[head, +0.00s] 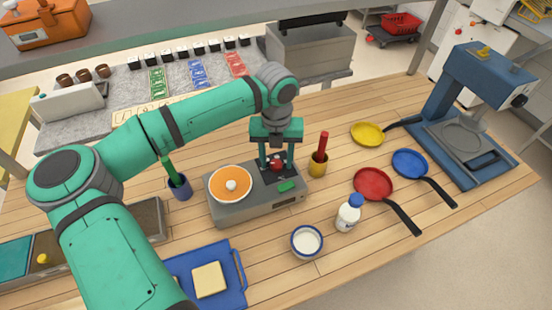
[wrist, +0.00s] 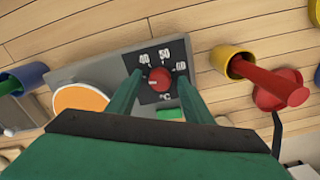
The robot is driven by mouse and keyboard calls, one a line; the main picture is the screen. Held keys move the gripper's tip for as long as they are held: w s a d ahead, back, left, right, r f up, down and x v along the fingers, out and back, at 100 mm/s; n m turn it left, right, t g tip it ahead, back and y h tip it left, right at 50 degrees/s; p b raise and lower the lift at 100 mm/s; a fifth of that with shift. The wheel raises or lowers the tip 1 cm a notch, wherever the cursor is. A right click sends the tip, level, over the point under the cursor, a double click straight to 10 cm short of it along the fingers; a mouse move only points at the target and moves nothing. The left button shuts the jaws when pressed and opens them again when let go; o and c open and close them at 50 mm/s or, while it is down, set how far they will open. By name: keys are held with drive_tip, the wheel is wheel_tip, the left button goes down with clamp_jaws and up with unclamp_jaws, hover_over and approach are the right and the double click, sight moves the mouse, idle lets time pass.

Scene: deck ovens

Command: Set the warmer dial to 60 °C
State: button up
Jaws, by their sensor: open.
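The grey warmer (head: 258,206) stands on the wooden counter, with a round orange lid on its left part. Its red dial (wrist: 160,78) sits on a black panel marked 40, 50 and 60 °C, with 60 at the right. A small pale mark seems to show on the knob's left side, toward the 40 side; the exact setting is hard to read. My gripper (head: 276,165) points down over the dial, its open fingers on either side of the knob. I cannot tell whether they touch it.
A green piece (head: 287,186) sits on the warmer near the dial. A yellow cup with a red handle (head: 317,168) stands close to the right. A white bowl (head: 306,241), a bottle (head: 348,214) and a red pan (head: 373,183) are nearby. A blue cup (head: 180,187) stands left.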

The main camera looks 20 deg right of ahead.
drive_tip(key=c, duration=1.1)
drive_tip(key=shift+o, duration=0.2)
